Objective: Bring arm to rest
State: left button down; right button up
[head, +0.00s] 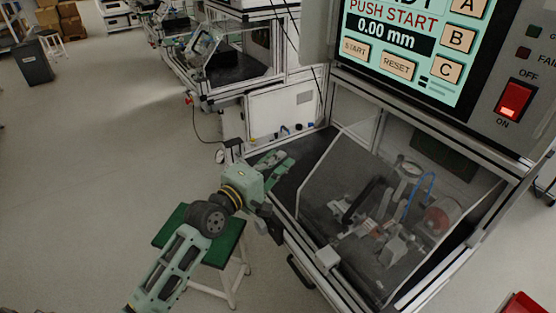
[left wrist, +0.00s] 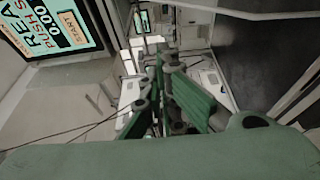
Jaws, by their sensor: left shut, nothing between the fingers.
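My left arm reaches in from the lower left of the head view. Its green-grey left gripper (head: 280,160) is above the dark ledge at the left side of the test machine (head: 385,225), beside the tilted clear guard. In the left wrist view my left gripper (left wrist: 165,62) points away from the camera, its fingers shut with nothing between them. My right arm and right gripper are not in view.
The machine's screen (head: 400,40) reads "PUSH START" and "0.00 mm". A lit red switch (head: 515,99) is beside it. A green-topped stool (head: 228,243) stands below my left arm. A grey bin (head: 33,63) stands far left.

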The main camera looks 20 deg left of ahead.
pick_arm(q)
jog(key=s+d+f+m+g+y, duration=0.1)
jog(key=s+d+f+m+g, duration=0.3)
jog(key=s+f, duration=0.35)
jog(key=s+d+f+m+g, duration=0.2)
jog(key=s+f+m+g, duration=0.1)
jog(key=s+f+m, duration=0.5)
jog(key=s+a+f+m+g+y, duration=0.2)
jog(key=s+a+g, duration=0.1)
jog(key=s, duration=0.8)
jog(key=s+a+f+m+g+y, duration=0.2)
jog(key=s+f+g, duration=0.15)
jog(key=s, duration=0.65)
notch_tip(320, 180, down, 25)
jog(key=g, duration=0.1)
jog(key=s+a+f+g+b, duration=0.1)
jog(key=s+a+f, duration=0.2)
jog(key=s+f, duration=1.5)
jog(key=shift+s+f+m+g+y+b, duration=0.2)
jog(key=shift+f+m+g+y+b, duration=0.1)
jog(key=shift+m+g+b, duration=0.1)
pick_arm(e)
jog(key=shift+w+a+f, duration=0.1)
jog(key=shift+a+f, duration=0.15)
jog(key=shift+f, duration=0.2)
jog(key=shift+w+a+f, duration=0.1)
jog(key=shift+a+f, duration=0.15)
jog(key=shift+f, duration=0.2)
